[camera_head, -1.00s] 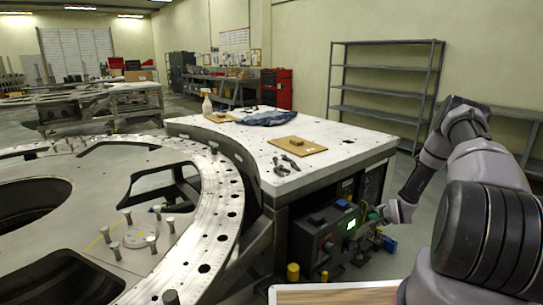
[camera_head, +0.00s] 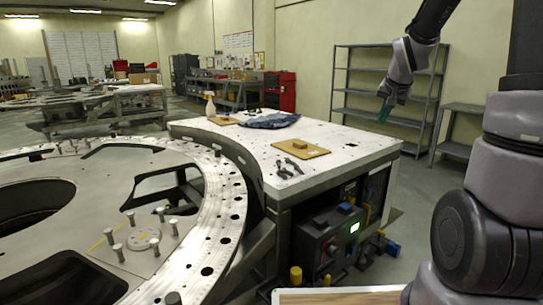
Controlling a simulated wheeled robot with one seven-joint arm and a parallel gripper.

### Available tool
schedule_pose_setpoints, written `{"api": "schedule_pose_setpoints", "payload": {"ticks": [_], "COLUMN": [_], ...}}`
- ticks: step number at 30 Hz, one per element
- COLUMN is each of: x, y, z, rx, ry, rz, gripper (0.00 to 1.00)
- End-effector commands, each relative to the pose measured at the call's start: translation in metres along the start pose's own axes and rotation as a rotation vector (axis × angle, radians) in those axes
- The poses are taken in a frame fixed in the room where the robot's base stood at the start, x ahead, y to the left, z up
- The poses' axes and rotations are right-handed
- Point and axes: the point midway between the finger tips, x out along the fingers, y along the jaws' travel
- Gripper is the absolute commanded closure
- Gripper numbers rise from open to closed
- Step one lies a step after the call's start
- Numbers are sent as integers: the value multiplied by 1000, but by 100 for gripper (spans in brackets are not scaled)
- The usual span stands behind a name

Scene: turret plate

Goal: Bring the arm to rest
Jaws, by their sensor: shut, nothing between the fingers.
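My arm stands at the right, its upper links running up out of the top of the picture and back down. My gripper (camera_head: 384,113) hangs from the wrist at the upper right, pointing down. It is small and dark green at the tip, shut, with nothing held. It is in the air, in front of the grey shelf unit in the picture and above and to the right of the white-topped table. It touches nothing that I can see.
The white-topped table (camera_head: 345,146) carries a wooden board (camera_head: 311,153), a blue cloth (camera_head: 270,121), a spray bottle (camera_head: 210,104) and dark tools (camera_head: 284,167). A control box (camera_head: 330,238) with a lit green screen sits below. A large ring plate (camera_head: 222,190) fills the left. The empty shelf unit (camera_head: 375,91) stands behind.

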Motion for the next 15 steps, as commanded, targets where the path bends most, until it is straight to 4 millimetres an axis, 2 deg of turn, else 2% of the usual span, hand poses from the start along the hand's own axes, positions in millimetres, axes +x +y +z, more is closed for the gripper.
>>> {"api": "schedule_pose_setpoints", "payload": {"ticks": [1, 6, 12, 15], "x": [-30, -108, -184, -211], "y": [-4, -5, 5, 11], "z": [9, 51, 113, 142], "rx": [-15, -61, -114, -137], "ry": [0, -34, -86, -113], "rz": [-9, -36, -99, -136], "gripper": [100, 100, 100, 100]}}
